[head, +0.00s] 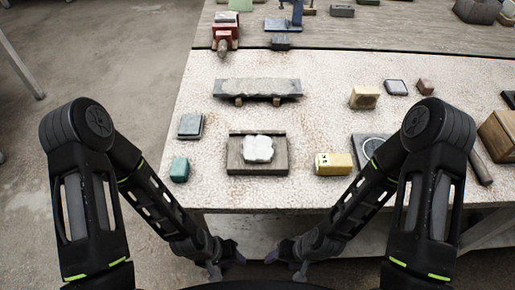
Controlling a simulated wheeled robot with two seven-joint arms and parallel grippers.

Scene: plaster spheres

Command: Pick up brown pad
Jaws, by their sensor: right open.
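No thing stands out plainly as a brown pad. My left gripper (228,264) and my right gripper (286,263) hang in front of the table's front edge, below and apart from these things. Both look open and empty, with their fingers spread.
A yellow block (333,164), a teal block (180,169) and a dark grey block (190,127) stand near the board. A long stone slab (257,88) lies behind it. My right forearm covers part of a grey plate (366,146). A red vise (226,30) stands at the back.

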